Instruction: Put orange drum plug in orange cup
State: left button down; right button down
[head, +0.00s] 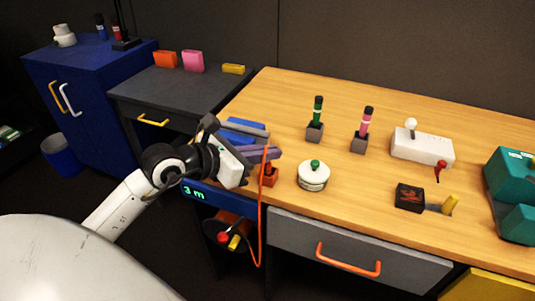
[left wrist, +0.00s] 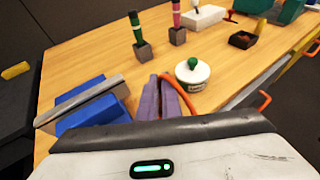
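My left gripper (head: 273,154) reaches in over the front left edge of the wooden desk. Its two purple-grey fingers (left wrist: 165,98) lie close together, seemingly shut on the orange drum plug, which is mostly hidden between them. The plug's orange cord (head: 261,215) hangs in front of the fingers, down past the desk edge; in the left wrist view the cord (left wrist: 191,87) curves right from the fingertips. The small orange cup (head: 269,179) stands just below the fingertips near the edge. I cannot tell whether the plug is inside it. My right gripper is out of view.
A white pot with a green knob (head: 313,177) stands close right of the cup. Blue blocks (head: 239,124) lie behind the fingers. Green and pink handles (head: 366,124) stand in grey holders farther back. A drum (head: 234,232) hangs below the edge, beside a drawer (head: 343,258).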

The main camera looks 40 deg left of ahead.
pick_arm(q)
jog(key=shift+f, duration=0.2)
jog(key=c, duration=2)
grip_release()
jog(key=shift+r, duration=0.3)
jog(key=shift+s+a, duration=0.15)
jog(key=shift+s, duration=0.15)
jog(key=v, duration=1.1)
jog(key=shift+s+r, duration=0.1)
jog(key=shift+s, duration=0.05)
